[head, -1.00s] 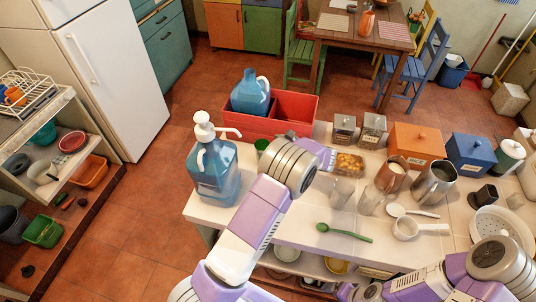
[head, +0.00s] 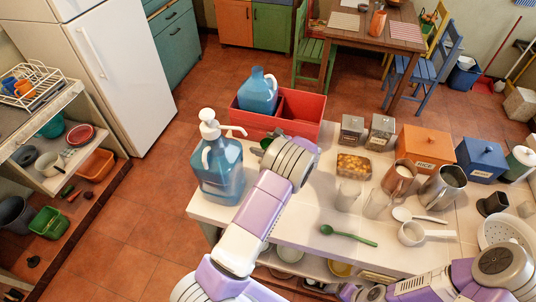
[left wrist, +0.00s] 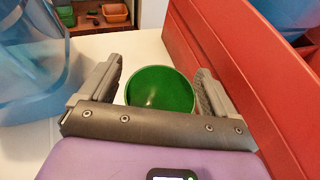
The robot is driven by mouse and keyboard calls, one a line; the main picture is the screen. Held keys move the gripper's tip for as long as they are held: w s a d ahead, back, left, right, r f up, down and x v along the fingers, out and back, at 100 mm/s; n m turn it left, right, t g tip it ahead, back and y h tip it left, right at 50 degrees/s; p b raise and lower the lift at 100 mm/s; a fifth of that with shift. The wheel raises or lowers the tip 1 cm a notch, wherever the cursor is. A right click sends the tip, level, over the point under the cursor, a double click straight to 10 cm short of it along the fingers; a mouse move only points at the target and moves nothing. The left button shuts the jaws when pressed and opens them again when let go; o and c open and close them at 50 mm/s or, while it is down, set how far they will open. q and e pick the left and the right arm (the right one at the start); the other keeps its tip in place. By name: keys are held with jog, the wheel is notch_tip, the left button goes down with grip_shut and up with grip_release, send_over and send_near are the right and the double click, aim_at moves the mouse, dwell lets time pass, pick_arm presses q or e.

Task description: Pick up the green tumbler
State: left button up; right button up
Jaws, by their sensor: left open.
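The green tumbler (left wrist: 160,89) stands on the white counter, seen from above into its open, empty mouth in the left wrist view. My left gripper (left wrist: 158,70) is open, with one finger on either side of the tumbler. I cannot tell whether either finger touches it. In the head view my left gripper and wrist hide most of the tumbler, between the blue pump bottle and the red box. My right arm comes in at the lower right of the head view. Its gripper (head: 360,292) is low at the bottom edge, and its jaws are unclear.
The blue pump bottle (head: 222,172) stands close on the left, and the red box (head: 252,124) with a blue jug (head: 258,90) is close on the right. Clear glasses (head: 348,194), metal pitchers and a green spoon (head: 348,236) lie further right on the counter.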

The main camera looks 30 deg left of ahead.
pick_arm(q)
jog(key=shift+c, duration=0.5)
jog(key=c, duration=1.4)
